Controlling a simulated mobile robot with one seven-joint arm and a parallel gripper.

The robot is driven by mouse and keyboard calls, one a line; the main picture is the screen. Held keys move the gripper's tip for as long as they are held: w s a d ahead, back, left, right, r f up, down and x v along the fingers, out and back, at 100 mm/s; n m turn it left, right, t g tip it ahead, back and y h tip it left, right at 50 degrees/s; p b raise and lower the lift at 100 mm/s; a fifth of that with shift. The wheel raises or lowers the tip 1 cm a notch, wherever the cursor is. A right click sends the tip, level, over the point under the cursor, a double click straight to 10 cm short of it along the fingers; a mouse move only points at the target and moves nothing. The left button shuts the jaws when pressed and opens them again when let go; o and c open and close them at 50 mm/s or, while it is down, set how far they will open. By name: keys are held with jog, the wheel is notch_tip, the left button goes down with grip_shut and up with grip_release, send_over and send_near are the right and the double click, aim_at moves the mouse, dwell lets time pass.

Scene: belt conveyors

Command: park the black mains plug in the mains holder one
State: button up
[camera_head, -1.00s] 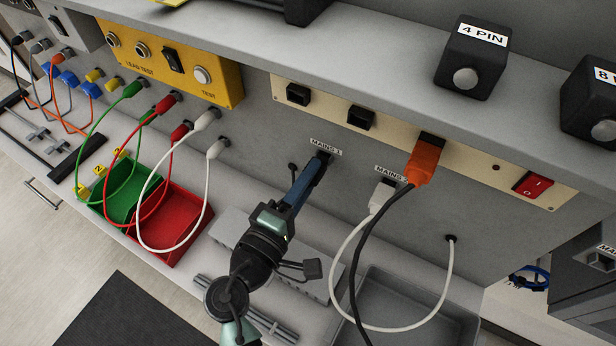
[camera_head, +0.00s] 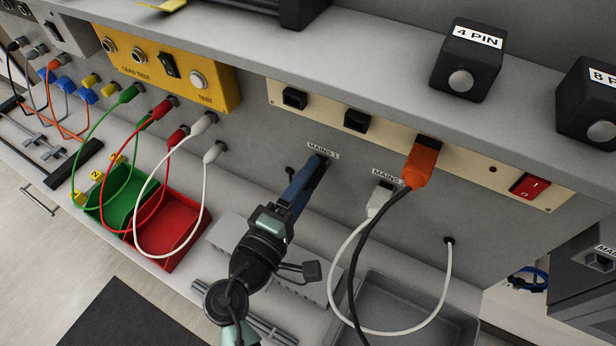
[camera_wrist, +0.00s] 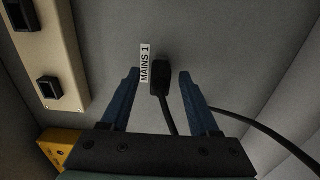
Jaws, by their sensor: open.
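The black mains plug (camera_wrist: 160,77) sits at the wall beside the MAINS 1 label (camera_wrist: 145,64) in the wrist view, with its cable hanging from its lower end. The label also shows in the head view (camera_head: 322,151). The plug appears seated in mains holder one, but the holder itself is hidden behind it. My gripper (camera_wrist: 158,74) is open, with one blue finger on each side of the plug and a visible gap to both. In the head view my gripper (camera_head: 313,173) reaches up to the wall under the label and hides most of the plug.
To the right, a white plug (camera_head: 380,198) sits at the MAINS 2 label, and an orange plug (camera_head: 421,163) is in the beige socket strip (camera_head: 465,163). Their cables loop over a grey tray (camera_head: 400,300). Red (camera_head: 187,222) and green bins stand left.

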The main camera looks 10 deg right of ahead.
jog(key=b+v, duration=0.3)
jog(key=v, duration=1)
